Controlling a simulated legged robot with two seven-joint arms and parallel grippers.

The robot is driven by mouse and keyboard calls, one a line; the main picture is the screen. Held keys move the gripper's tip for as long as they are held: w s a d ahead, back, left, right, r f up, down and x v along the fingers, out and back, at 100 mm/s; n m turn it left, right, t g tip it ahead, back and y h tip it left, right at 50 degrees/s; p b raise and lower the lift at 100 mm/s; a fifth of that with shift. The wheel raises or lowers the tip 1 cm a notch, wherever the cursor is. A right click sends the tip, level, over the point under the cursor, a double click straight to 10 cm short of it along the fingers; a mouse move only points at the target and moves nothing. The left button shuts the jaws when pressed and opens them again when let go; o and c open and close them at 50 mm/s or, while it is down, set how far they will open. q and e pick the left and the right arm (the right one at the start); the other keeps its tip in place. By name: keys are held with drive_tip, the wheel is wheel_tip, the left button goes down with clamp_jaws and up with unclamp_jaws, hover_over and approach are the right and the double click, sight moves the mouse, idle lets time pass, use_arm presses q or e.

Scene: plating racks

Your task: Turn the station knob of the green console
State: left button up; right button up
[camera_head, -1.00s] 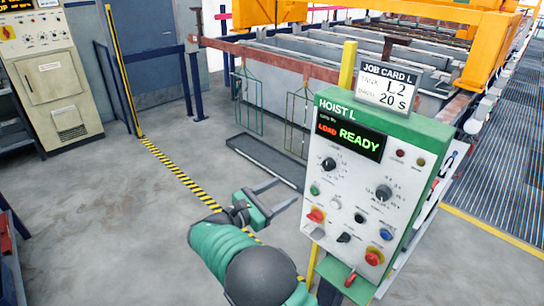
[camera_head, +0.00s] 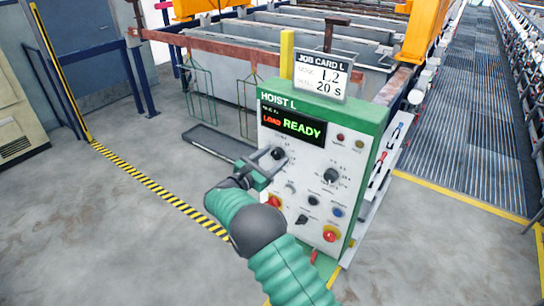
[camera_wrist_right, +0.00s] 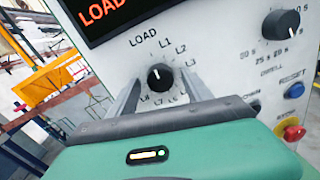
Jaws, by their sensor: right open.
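The green console (camera_head: 365,150), headed HOIST L, stands right of centre in the head view. Its display (camera_head: 292,123) reads LOAD READY. The station knob (camera_head: 277,154) is the black knob on the left under the display. In the right wrist view the knob (camera_wrist_right: 158,76) has a white pointer mark turned up toward LOAD, with L1, L2, L3 and more labels around it. My right gripper (camera_head: 272,156) is open, its fingers pointing at the panel on both sides of the knob; whether they touch it I cannot tell. My left gripper is not in view.
The dwell knob (camera_head: 331,175) sits to the right. Red, blue and black controls (camera_head: 331,234) lie lower on the panel. The job card (camera_head: 321,75) on top reads 1.2 or L2, and 20 S. A grey tray (camera_head: 217,143) lies on the floor behind.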

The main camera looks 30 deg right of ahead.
drive_tip(key=shift+d+f, duration=0.15)
drive_tip(key=shift+d, duration=0.1)
drive_tip(key=shift+c, duration=0.2)
drive_tip(key=shift+a, duration=0.3)
drive_tip(key=c, duration=0.7)
clamp_jaws()
drive_tip(key=shift+f+m+b, duration=0.1)
drive_tip(key=shift+m+b, duration=0.2)
drive_tip(key=shift+b, duration=0.5)
drive_tip(key=m+b, duration=0.9)
drive_tip(key=b, duration=0.5)
drive_tip(key=shift+f+y+b, duration=0.1)
drive_tip(key=shift+y+b, duration=0.2)
drive_tip(key=shift+b, duration=0.1)
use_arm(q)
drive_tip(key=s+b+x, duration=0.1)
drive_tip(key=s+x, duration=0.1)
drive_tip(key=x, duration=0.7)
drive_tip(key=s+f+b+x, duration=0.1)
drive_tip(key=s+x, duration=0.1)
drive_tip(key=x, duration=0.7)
use_arm(e)
drive_tip(key=shift+m, duration=1)
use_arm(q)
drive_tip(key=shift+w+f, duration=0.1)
